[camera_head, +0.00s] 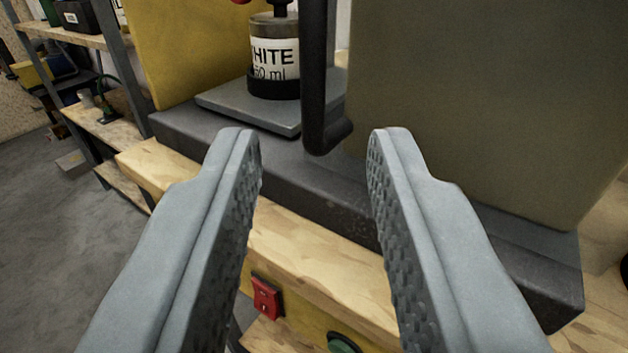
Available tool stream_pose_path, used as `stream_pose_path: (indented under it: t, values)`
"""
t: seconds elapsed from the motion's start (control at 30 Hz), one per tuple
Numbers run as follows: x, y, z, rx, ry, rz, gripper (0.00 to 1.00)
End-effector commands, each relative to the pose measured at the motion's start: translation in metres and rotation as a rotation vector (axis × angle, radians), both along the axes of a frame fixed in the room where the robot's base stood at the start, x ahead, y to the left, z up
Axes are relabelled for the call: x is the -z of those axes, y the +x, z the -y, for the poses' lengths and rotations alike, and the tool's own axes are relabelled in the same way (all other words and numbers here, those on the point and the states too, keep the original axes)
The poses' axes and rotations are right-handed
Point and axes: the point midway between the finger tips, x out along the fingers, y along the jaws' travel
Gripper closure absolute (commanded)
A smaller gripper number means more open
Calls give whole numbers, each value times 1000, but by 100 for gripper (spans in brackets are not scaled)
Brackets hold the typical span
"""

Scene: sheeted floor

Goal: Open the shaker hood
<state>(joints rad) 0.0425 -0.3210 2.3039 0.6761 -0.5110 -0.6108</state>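The shaker stands on a wooden bench, with a dark grey base (290,165), a yellow side wall (195,50) and a broad olive-grey panel (470,100) at right that looks like the hood. A black upright handle (318,75) runs along the panel's left edge, its lower end bent toward the panel. A jar (274,62) with a white label reading "WHITE" stands on a grey plate (230,98) in the gap left of the handle. My gripper (316,140) is open and empty. The handle shows between its fingertips, apparently beyond them; how far is unclear.
A red switch (266,297) and a green button (343,344) sit on the yellow front below the wooden edge (300,270). Shelving with several items (105,125) stands at left. Grey floor (60,230) is clear at lower left.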

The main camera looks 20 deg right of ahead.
Motion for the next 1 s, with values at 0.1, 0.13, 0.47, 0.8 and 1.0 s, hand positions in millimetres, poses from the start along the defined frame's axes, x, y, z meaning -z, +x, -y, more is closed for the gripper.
stream_pose_path:
  t: [0.1, 0.13, 0.47, 0.8, 1.0]
  values:
    - [0, -17, -6, -1, 1, 1, 70]
    - [0, -22, -8, -2, 2, 2, 70]
    - [0, -59, -22, -2, 1, 0, 70]
    - [0, -70, -25, 0, 0, 0, 70]
    - [1, -70, -25, 0, 0, 0, 70]
